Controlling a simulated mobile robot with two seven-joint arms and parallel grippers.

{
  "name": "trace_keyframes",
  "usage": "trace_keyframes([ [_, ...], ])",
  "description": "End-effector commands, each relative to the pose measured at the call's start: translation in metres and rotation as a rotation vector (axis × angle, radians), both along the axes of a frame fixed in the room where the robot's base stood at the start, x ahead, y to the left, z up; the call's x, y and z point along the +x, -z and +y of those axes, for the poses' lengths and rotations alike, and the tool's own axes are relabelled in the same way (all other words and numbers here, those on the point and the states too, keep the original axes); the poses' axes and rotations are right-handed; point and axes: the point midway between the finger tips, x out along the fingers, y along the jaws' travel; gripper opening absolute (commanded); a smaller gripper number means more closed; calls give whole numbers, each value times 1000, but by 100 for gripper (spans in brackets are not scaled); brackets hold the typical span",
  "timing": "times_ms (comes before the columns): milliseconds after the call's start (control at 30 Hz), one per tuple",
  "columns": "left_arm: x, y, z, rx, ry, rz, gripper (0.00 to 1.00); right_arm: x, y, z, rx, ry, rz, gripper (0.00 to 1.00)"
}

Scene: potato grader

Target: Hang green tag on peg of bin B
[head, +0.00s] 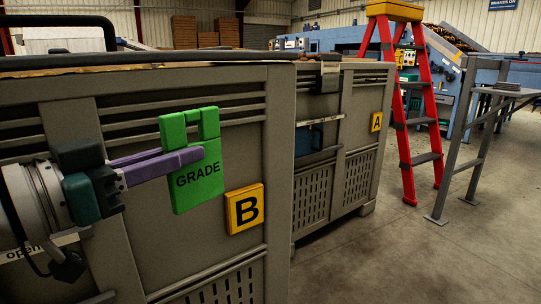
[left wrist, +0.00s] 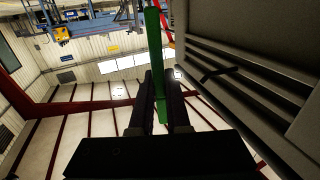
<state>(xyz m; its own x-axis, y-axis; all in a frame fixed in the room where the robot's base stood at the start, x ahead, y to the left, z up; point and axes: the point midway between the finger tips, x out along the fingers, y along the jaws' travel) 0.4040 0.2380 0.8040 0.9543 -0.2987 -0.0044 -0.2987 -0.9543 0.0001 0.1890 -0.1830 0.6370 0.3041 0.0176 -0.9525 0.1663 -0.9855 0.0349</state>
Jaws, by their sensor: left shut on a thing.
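The green tag (head: 196,185) reads "GRADE" and has a squared loop at its top. It hangs upright in front of the slatted wall of bin B (head: 280,130), above and left of the yellow "B" plate (head: 244,208). My left gripper (head: 197,153) comes in from the left, with its purple fingers shut on the tag. In the left wrist view, the tag (left wrist: 156,50) shows edge-on between the dark fingers (left wrist: 160,85), beside the bin wall (left wrist: 250,85). I cannot make out a peg on bin B, nor whether the tag touches the wall. My right gripper is not in view.
Another bin with a yellow "A" plate (head: 376,122) stands behind to the right. A red stepladder (head: 408,140) and a grey metal stand (head: 470,140) are farther right. The concrete floor (head: 400,260) at lower right is clear.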

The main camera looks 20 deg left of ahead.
Motion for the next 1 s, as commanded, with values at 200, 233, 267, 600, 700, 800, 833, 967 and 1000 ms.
trace_keyframes([
  [200, 8, 3, 13, 3, 0, -1, 0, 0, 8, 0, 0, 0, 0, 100],
  [233, 9, 3, 14, 3, 0, -1, 0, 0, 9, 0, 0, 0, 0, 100],
  [267, 10, 3, 16, 2, 0, -2, 0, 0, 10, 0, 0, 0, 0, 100],
  [600, 22, 5, 35, 2, 1, -1, 0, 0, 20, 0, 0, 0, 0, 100],
  [700, 26, 5, 41, 3, -1, -2, 0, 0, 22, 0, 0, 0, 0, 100],
  [800, 29, 6, 46, 2, 0, -1, 0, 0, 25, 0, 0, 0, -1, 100],
  [833, 31, 6, 48, 3, 0, -1, 0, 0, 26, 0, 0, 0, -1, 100],
  [967, 35, 7, 55, 2, 0, -1, 0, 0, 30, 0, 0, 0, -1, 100],
  [1000, 36, 7, 57, 2, -1, -2, 0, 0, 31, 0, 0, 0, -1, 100],
])
